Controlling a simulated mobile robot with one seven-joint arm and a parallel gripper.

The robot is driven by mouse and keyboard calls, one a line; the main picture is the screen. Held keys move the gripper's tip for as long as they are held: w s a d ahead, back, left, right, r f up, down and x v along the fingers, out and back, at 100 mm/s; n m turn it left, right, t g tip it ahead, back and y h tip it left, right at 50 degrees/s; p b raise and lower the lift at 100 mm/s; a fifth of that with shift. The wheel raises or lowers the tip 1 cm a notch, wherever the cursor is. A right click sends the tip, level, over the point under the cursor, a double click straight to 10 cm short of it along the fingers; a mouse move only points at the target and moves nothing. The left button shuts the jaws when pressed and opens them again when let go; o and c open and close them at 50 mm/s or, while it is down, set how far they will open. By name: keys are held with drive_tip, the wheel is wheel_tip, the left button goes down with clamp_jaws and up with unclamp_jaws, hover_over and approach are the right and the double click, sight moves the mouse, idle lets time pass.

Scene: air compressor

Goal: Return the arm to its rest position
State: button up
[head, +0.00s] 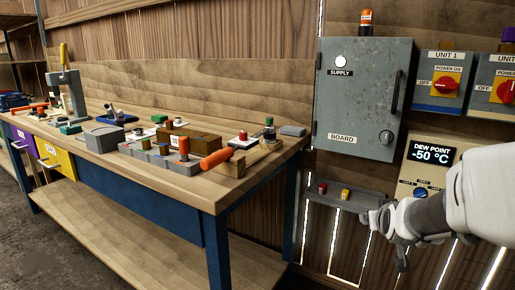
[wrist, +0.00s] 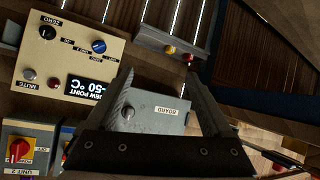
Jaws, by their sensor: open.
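My arm reaches in from the right edge of the head view. My gripper (head: 384,240) is in front of the wooden wall, below the grey BOARD cabinet (head: 362,95) and left of the dew point panel (head: 425,165). In the wrist view my gripper (wrist: 158,76) shows two spread fingers with nothing between them. The BOARD cabinet (wrist: 155,112) appears upside down behind the fingers. The dew point panel (wrist: 70,60) is at the left of that view, with its display reading -50 °C. My arm hides part of this panel in the head view.
A small grey shelf (head: 345,197) with red and yellow buttons is close to the gripper's left. A workbench (head: 230,190) crowded with tools and parts stands further left. Two UNIT switch boxes (head: 440,80) hang at the upper right. The floor at lower left is clear.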

drive_tip(key=s+a+r+g+y, duration=0.1)
drive_tip(key=s+a+g, duration=0.1)
drive_tip(key=s+a, duration=0.5)
drive_tip(key=s+a+n+g+y, duration=0.1)
drive_tip(key=s+a, duration=0.2)
drive_tip(key=s, duration=0.7)
drive_tip(key=s+a+r+g+y, duration=0.1)
drive_tip(key=s+a+g+y, duration=0.1)
drive_tip(key=s+a, duration=0.5)
wheel_tip(320, 180, up, 29)
drive_tip(key=s+d+p, duration=0.1)
drive_tip(key=p, duration=2.7)
drive_tip(key=shift+s+d+f+p, duration=0.2)
drive_tip(key=shift+s+d+p, duration=0.1)
drive_tip(key=shift+s+d, duration=0.1)
drive_tip(key=shift+d, duration=0.1)
